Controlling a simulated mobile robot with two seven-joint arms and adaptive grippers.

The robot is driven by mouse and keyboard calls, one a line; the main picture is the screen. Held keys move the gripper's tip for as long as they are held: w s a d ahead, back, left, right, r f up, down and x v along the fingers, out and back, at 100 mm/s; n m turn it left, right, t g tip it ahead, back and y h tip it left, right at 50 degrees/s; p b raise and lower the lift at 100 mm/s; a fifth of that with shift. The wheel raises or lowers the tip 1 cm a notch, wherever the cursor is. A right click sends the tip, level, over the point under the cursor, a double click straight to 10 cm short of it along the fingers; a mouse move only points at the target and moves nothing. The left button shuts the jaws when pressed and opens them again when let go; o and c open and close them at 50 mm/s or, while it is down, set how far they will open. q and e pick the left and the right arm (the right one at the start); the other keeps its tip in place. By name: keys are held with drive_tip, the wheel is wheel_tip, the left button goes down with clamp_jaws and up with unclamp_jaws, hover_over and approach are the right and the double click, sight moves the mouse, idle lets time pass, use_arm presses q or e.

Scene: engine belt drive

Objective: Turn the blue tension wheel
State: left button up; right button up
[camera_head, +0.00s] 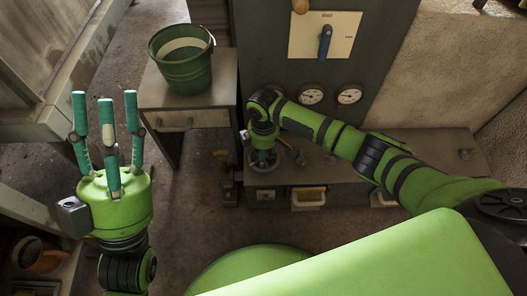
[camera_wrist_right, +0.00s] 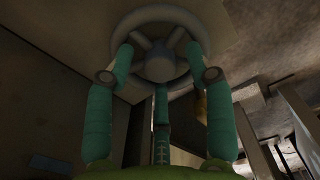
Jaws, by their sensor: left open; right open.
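The tension wheel (camera_wrist_right: 160,62) fills the top of the right wrist view, with a pale rim, spokes and a round hub; it looks grey-blue in the dim light. In the head view its rim (camera_head: 265,169) shows low on the machine, partly hidden by my right gripper (camera_head: 263,152). My right gripper also shows in the right wrist view (camera_wrist_right: 160,72); its three teal fingers are spread and reach to the wheel's spokes and rim. I cannot tell whether they touch it. My left gripper (camera_head: 106,100) is open and empty, fingers upward, far left of the wheel.
A green bucket (camera_head: 182,62) stands on a small cabinet (camera_head: 190,119) left of the machine. A panel with a blue lever (camera_head: 325,42) and two gauges (camera_head: 312,95) are above the wheel. Small trays (camera_head: 308,197) sit below. Floor between my left gripper and the machine is clear.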

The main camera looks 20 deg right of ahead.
clamp_jaws()
drive_tip(key=shift+p, duration=0.3)
